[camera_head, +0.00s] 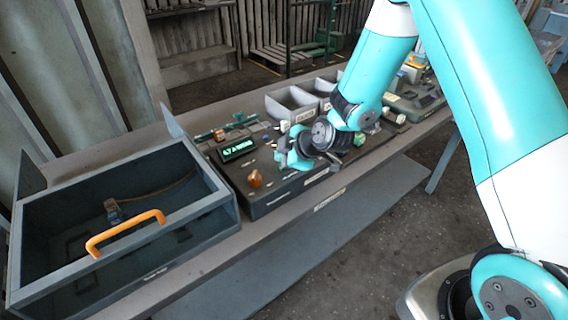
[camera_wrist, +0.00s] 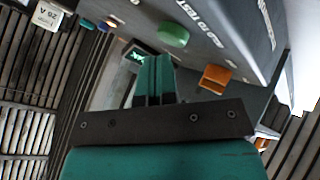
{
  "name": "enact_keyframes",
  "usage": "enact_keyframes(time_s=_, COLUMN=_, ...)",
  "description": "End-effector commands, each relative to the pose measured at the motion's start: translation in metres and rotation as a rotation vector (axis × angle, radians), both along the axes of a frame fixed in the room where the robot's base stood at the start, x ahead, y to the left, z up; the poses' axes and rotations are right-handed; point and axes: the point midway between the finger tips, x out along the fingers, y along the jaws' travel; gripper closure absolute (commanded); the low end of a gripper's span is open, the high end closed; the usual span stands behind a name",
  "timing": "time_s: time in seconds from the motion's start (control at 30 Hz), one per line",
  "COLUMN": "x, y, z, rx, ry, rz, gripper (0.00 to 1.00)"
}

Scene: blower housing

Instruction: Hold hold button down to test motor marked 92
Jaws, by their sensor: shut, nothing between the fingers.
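A dark control box (camera_head: 290,190) stands on the bench, with a lit green display (camera_head: 236,150) and an orange knob (camera_head: 255,179). In the wrist view a round green button (camera_wrist: 173,34) sits on the panel beside lettering that partly reads "TO TEST". The orange knob (camera_wrist: 215,78) and part of the display (camera_wrist: 136,55) show there too. My gripper (camera_head: 283,155) is over the box, right of the display. Its teal fingers (camera_wrist: 154,60) are together and empty, with tips close to the green button; I cannot tell whether they touch it. No mark 92 is readable.
A grey open-topped housing (camera_head: 225,190) with an orange handle (camera_head: 125,232) stands left of the box. Grey bins (camera_head: 290,103) stand behind it. More equipment (camera_head: 420,100) is at the bench's far right. A label reading "26 A" (camera_wrist: 46,15) shows in the wrist view.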

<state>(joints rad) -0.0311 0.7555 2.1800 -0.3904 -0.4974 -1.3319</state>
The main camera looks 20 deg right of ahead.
Motion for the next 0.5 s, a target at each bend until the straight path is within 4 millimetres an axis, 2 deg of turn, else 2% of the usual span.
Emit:
enact_keyframes(time_s=0.1, x=0.0, y=0.0001, z=0.0065, rx=0.0, ry=0.0, rz=0.0, gripper=1.0)
enact_keyframes(time_s=0.5, x=0.0003, y=0.0002, z=0.0099, rx=0.001, ry=-0.001, rz=0.0, gripper=1.0)
